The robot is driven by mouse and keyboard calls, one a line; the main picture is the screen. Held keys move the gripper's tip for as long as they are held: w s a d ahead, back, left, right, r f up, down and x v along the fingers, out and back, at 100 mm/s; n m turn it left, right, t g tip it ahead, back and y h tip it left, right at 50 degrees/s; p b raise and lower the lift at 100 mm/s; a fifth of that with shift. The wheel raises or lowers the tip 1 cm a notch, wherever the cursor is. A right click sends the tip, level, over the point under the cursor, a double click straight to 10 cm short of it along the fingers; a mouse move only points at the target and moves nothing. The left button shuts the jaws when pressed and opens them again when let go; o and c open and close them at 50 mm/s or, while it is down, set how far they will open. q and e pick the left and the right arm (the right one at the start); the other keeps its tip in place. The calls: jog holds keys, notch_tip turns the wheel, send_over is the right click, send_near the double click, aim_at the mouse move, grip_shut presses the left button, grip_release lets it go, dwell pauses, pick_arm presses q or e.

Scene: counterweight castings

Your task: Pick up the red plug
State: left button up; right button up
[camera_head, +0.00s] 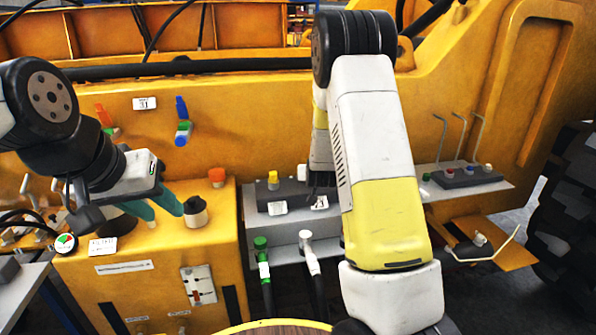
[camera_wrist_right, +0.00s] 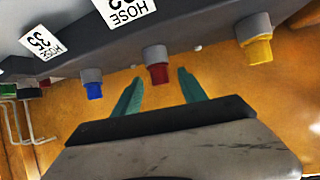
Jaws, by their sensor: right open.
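The red plug (camera_wrist_right: 158,73) sticks out of a grey collar on the dark hose block, in the middle of the right wrist view. My right gripper (camera_wrist_right: 160,84) is open, with one teal finger on each side of the red plug and a gap showing on both sides. In the head view my right arm hides this gripper, and I cannot make out the red plug there. My left gripper (camera_head: 154,206) is at the left in the head view, its teal fingers apart and empty, close to a white and black knob (camera_head: 195,212).
A blue plug (camera_wrist_right: 93,90) and a yellow plug (camera_wrist_right: 258,50) flank the red one on the same block. White HOSE labels (camera_wrist_right: 127,10) mark the block. Green (camera_head: 261,250) and white (camera_head: 307,246) hose fittings hang below the grey shelf (camera_head: 253,223).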

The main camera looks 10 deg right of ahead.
jog(key=x, duration=0.6)
jog(key=shift+w+r, duration=0.2)
jog(key=shift+w, duration=0.1)
jog(key=shift+c, duration=0.2)
grip_shut()
